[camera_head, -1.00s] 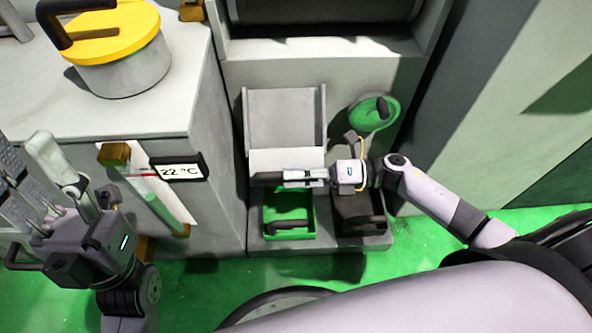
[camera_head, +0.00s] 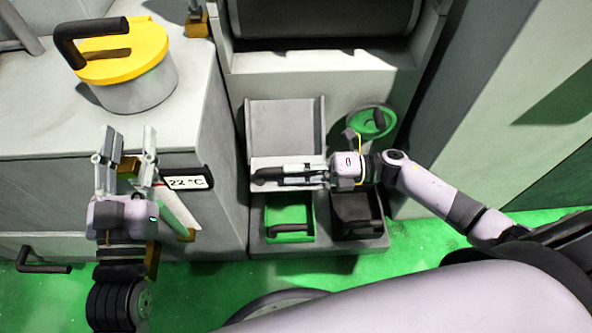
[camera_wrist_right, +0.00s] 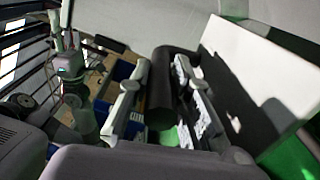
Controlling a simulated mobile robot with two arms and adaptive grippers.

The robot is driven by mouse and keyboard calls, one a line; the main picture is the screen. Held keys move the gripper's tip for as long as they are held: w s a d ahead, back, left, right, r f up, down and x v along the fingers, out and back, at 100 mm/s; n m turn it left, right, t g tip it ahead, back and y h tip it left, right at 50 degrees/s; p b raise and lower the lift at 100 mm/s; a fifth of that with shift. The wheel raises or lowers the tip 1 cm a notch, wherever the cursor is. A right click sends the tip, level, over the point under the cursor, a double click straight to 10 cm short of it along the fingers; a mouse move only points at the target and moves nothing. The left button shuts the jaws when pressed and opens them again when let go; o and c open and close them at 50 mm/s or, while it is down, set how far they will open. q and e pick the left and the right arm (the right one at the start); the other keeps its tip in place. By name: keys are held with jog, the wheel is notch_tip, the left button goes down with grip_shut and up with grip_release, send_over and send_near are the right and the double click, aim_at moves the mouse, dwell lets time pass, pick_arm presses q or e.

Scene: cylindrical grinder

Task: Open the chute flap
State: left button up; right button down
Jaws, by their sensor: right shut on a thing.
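The chute flap (camera_head: 318,161) is a pale panel at the lower end of the grey chute (camera_head: 285,125) in the head view. It has a dark bar handle (camera_head: 267,174). My right gripper (camera_head: 284,173) reaches in from the right and is shut on this handle. In the right wrist view, the dark round handle (camera_wrist_right: 162,85) lies between the two fingers, beside the pale flap (camera_wrist_right: 262,65). How far the flap is swung is hard to tell. My left gripper (camera_head: 127,150) is open and empty, fingers pointing up, near the temperature display.
A green bin (camera_head: 289,212) and a dark bin (camera_head: 356,228) sit below the flap. A green handwheel (camera_head: 372,121) is to its right. A yellow-lidded pot (camera_head: 130,75) stands on the left cabinet. The temperature display (camera_head: 189,183) is beside my left gripper.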

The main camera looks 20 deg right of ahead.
jog(key=shift+w+r, duration=0.15)
jog(key=shift+r, duration=0.1)
jog(key=c, duration=1.6)
grip_release()
jog(key=shift+o, duration=0.8)
jog(key=shift+f, duration=0.1)
jog(key=shift+d, duration=0.1)
jog(key=v, duration=1.2)
